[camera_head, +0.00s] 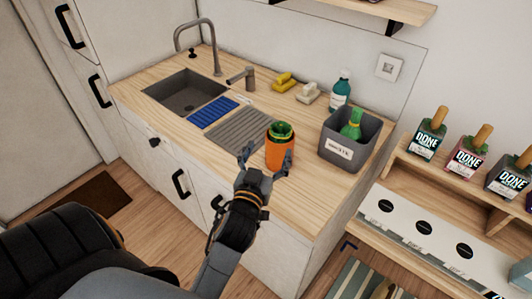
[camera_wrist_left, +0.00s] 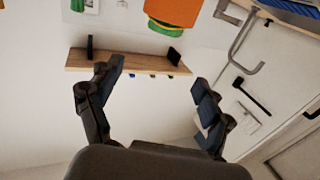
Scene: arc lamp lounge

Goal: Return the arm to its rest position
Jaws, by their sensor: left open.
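My left gripper (camera_head: 266,160) comes in from the lower part of the head view, over the front edge of the wooden counter (camera_head: 300,205). Its fingers are spread, and in the head view they overlap the lower part of an orange cup (camera_head: 280,154) with something green in its top. In the left wrist view the open fingers (camera_wrist_left: 158,75) have nothing between them. The orange cup (camera_wrist_left: 174,12) shows there upside down at the top, apart from the fingertips. My right gripper is in neither view.
A grey bin (camera_head: 343,152) with a green bottle stands right of the cup. A sink (camera_head: 185,90), a tall faucet (camera_head: 193,30) and a teal bottle (camera_head: 341,88) are further back. A shelf of labelled bottles (camera_head: 466,155) is at right. Open floor (camera_head: 140,222) lies at lower left.

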